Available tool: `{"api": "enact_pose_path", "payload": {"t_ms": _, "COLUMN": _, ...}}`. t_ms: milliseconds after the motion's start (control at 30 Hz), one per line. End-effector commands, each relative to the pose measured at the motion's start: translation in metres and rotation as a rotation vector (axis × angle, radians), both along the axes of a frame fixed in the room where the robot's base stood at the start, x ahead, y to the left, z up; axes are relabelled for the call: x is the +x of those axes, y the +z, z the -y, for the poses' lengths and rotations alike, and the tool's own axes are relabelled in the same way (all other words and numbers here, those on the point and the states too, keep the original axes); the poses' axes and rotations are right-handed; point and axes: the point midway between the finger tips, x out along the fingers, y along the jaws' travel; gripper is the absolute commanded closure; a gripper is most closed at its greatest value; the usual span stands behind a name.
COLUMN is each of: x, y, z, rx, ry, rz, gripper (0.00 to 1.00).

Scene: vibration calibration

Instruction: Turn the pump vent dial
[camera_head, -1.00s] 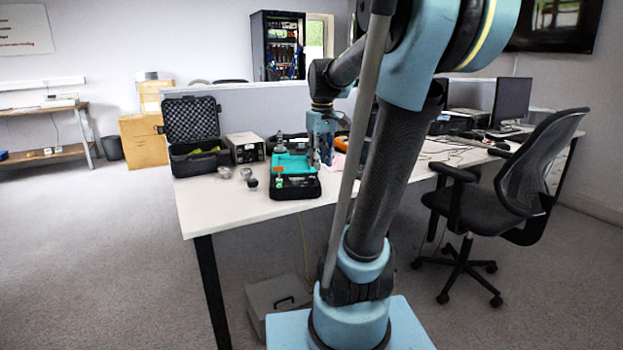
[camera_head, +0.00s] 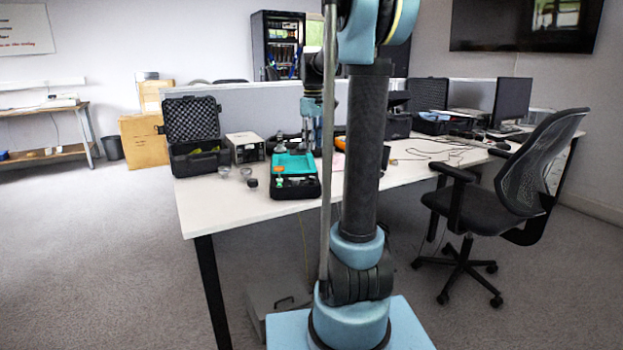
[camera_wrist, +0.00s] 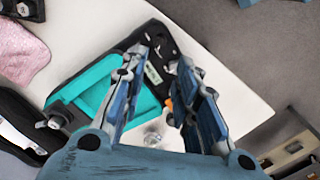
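A black case with a teal insert (camera_head: 293,163), likely the pump unit, lies on the white desk. It also shows in the wrist view (camera_wrist: 92,78), partly behind my fingers. I cannot tell which small part is the vent dial. A small orange part (camera_wrist: 168,104) shows between my fingers near the black end of the case. A dark knob-like part (camera_wrist: 57,120) shows at the left. My gripper (camera_wrist: 161,58) is open and empty, its two fingers apart above the case. In the head view my gripper (camera_head: 311,140) is over the far right side of the case.
An open black foam case (camera_head: 192,135) and a grey instrument box (camera_head: 245,147) stand to the left. Small metal cups (camera_head: 246,172) and a black knob (camera_head: 252,183) lie beside the case. Desk space at front left is clear. An office chair (camera_head: 500,185) stands at right.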

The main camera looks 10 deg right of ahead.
Motion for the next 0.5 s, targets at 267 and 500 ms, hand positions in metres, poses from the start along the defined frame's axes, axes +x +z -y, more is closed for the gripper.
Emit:
{"api": "enact_pose_path", "payload": {"t_ms": 267, "x": 0.0, "y": -0.049, "z": 0.0, "rx": 0.0, "ry": -0.001, "rz": 0.0, "gripper": 0.72}}
{"api": "enact_pose_path", "payload": {"t_ms": 500, "x": 0.0, "y": -0.088, "z": 0.0, "rx": 0.0, "ry": -0.001, "rz": 0.0, "gripper": 0.72}}
